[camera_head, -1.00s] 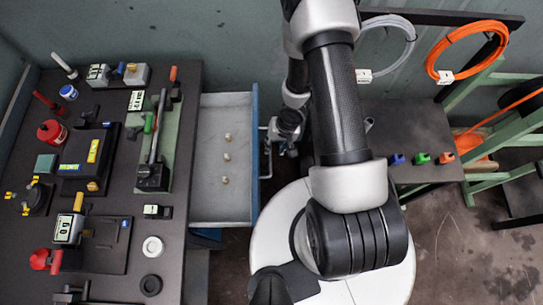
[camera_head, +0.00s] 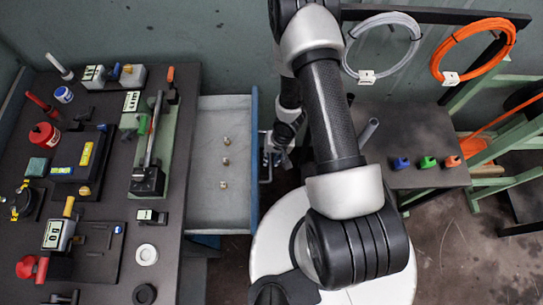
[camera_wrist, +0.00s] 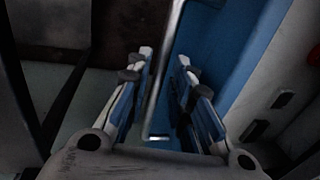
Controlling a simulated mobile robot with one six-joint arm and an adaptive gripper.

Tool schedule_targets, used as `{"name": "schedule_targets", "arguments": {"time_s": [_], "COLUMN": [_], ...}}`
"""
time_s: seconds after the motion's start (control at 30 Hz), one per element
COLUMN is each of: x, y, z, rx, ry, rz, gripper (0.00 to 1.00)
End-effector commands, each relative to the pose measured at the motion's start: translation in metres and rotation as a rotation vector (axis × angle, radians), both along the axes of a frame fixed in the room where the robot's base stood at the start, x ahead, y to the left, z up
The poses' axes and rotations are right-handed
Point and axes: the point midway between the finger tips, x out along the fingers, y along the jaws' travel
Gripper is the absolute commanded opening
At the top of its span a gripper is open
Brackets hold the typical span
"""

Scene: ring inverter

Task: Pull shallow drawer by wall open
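The shallow drawer (camera_head: 208,208) is pulled well out from the right side of the workbench in the head view. Its grey inside shows three small knob-like pieces, and its front (camera_head: 254,190) is blue. My gripper (camera_head: 270,150) is just outside that front, partly hidden by my arm. In the wrist view, my gripper (camera_wrist: 162,65) has its two fingers apart. A slim metal handle bar (camera_wrist: 165,60) runs between them in front of the blue drawer front (camera_wrist: 235,50). I see gaps beside the bar; contact cannot be made out.
The dark workbench (camera_head: 110,165) at left carries several devices, levers and red knobs. A low dark table (camera_head: 425,178) at right holds blue, green and orange pieces. A grey hose (camera_head: 347,50) and an orange hose (camera_head: 436,55) hang behind. Open floor (camera_head: 450,240) lies at lower right.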

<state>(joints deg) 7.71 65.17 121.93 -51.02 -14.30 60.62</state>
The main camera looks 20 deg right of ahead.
Motion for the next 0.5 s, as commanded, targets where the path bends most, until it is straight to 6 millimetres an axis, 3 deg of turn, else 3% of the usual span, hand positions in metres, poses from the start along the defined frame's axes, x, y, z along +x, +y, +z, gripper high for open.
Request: {"name": "schedule_targets", "arguments": {"time_s": [0.27, 0.5], "x": [0.0, 0.0], "y": [0.0, -0.0001], "z": [0.0001, 0.0001], "rx": [0.0, 0.0], "ry": [0.0, 0.0], "rz": [0.0, 0.0], "gripper": [0.0, 0.0]}}
